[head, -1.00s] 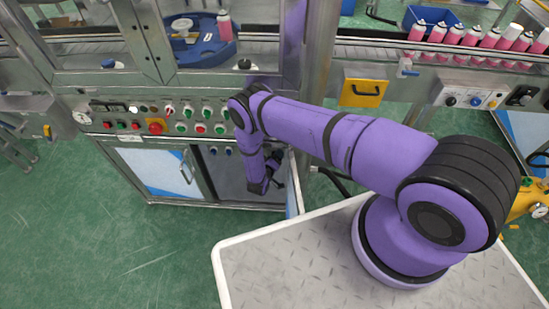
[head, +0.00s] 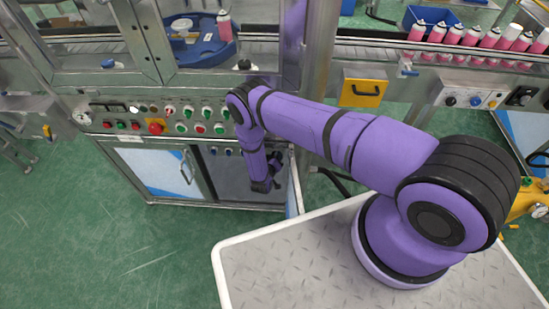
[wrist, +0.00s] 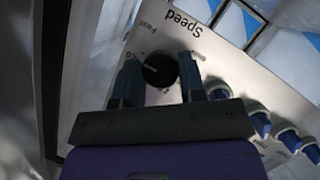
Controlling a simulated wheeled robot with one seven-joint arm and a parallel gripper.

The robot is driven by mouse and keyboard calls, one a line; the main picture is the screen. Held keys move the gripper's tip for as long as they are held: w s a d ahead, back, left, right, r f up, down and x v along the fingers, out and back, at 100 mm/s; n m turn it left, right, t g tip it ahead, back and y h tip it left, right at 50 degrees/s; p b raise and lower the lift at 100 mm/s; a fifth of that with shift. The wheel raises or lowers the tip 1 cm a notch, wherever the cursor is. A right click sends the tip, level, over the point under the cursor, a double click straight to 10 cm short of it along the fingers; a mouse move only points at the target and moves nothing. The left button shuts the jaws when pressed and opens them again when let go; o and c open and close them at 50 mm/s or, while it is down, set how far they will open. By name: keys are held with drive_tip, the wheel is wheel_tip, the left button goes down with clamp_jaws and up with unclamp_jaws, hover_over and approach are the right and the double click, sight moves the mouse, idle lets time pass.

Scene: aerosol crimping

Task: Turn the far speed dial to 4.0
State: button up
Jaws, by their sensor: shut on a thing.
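In the wrist view a round black speed dial (wrist: 160,69) sits on a light grey panel, with the printed words "Speed" and "Fast" beside it. My gripper (wrist: 159,76) is shut on this dial, one dark blue finger on each side of it. The gripper's dark crossbar covers the lower part of the panel. The dial's exact setting is too small to read. In the head view my wrist reaches down in front of the open cabinet compartment below the button panel (head: 165,118), and the gripped dial is hidden there.
In the head view, an open cabinet door (head: 294,183) stands close to my wrist. Pink cans (head: 452,36) stand on the conveyor behind. Green floor is free at left.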

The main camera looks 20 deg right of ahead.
drive_tip(key=o, duration=0.9)
drive_tip(key=v, duration=1)
drive_tip(key=shift+s+a, duration=0.2)
drive_tip(key=shift+s, duration=0.15)
